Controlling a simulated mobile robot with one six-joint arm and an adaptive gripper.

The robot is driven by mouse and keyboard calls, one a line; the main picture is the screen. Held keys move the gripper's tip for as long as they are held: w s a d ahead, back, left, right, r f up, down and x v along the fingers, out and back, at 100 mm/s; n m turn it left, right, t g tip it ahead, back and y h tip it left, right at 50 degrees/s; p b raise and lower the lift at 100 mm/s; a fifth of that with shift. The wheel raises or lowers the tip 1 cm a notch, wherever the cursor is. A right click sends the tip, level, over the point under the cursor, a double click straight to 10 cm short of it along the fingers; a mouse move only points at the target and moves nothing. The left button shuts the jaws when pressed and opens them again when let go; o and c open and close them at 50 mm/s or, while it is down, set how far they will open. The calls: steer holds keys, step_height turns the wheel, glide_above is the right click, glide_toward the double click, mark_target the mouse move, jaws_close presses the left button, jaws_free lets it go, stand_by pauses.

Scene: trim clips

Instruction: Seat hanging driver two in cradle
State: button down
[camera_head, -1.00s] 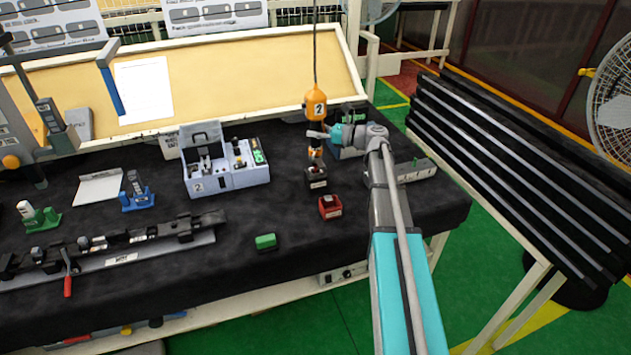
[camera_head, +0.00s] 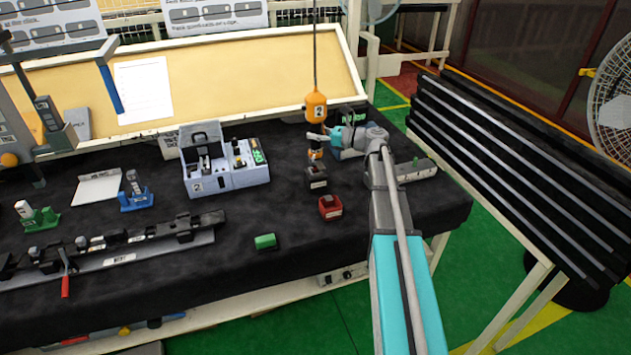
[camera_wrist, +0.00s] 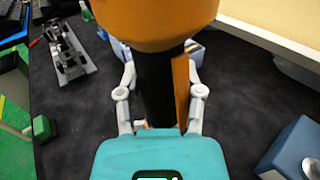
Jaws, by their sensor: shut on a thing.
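The hanging driver two (camera_head: 315,106) is orange with a "2" label and hangs upright on a cable. My gripper (camera_head: 320,138) is shut around its dark lower body. In the wrist view the driver's orange body (camera_wrist: 155,22) and dark shaft (camera_wrist: 158,85) stand between the two fingers of my gripper (camera_wrist: 160,115). A small dark cradle (camera_head: 317,177) with a white label stands on the black bench cover below the driver. The driver's orange lower end (camera_head: 316,153) shows just above the cradle; I cannot tell whether it is touching. The cradle is hidden in the wrist view.
A red bin (camera_head: 330,207) stands just in front of the cradle, and a green block (camera_head: 265,241) lies nearer the front edge. A pale case marked 2 (camera_head: 228,175) stands to the left. A long fixture (camera_head: 110,245) lies front left. Bare cover lies between case and cradle.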

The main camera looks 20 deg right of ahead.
mark_target(315, 141)
steer(key=shift+f+b, duration=1.55)
steer(key=shift+f, duration=0.05)
stand_by(1.5)
steer(key=shift+c, duration=0.8)
jaws_free()
steer(key=shift+o, duration=0.2)
steer(key=shift+o, duration=0.6)
steer(key=shift+d, duration=0.1)
steer(key=r+p+v, duration=0.2)
steer(key=v, duration=0.8)
stand_by(1.5)
